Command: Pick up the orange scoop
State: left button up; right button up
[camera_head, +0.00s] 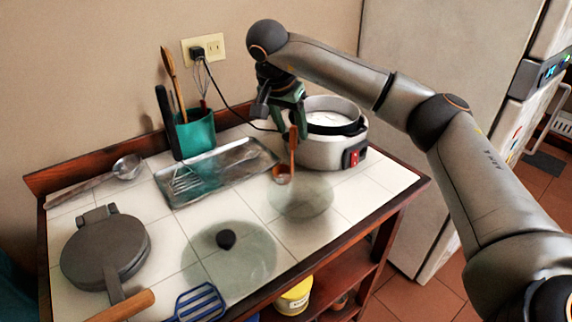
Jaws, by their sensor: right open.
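The orange scoop (292,152) stands roughly upright near the middle right of the tiled table, its handle up and its small bowl at the bottom. My right gripper (291,120), with green fingers, is open and points down just above the top of the scoop's handle. The fingers show near the handle's tip; I cannot tell whether they touch it. My left gripper is not in view.
A round cooker (325,152) stands right beside the gripper. A clear glass piece (312,200) is just below the scoop. A metal tray (235,178), utensil holder (195,135), waffle iron (105,250), glass lid (250,255) and ladle (125,168) occupy the table.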

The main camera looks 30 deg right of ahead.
aim_at(296, 142)
jog(key=shift+x, duration=2.8)
jog(key=shift+s, duration=0.1)
jog(key=shift+c, duration=0.2)
grip_shut()
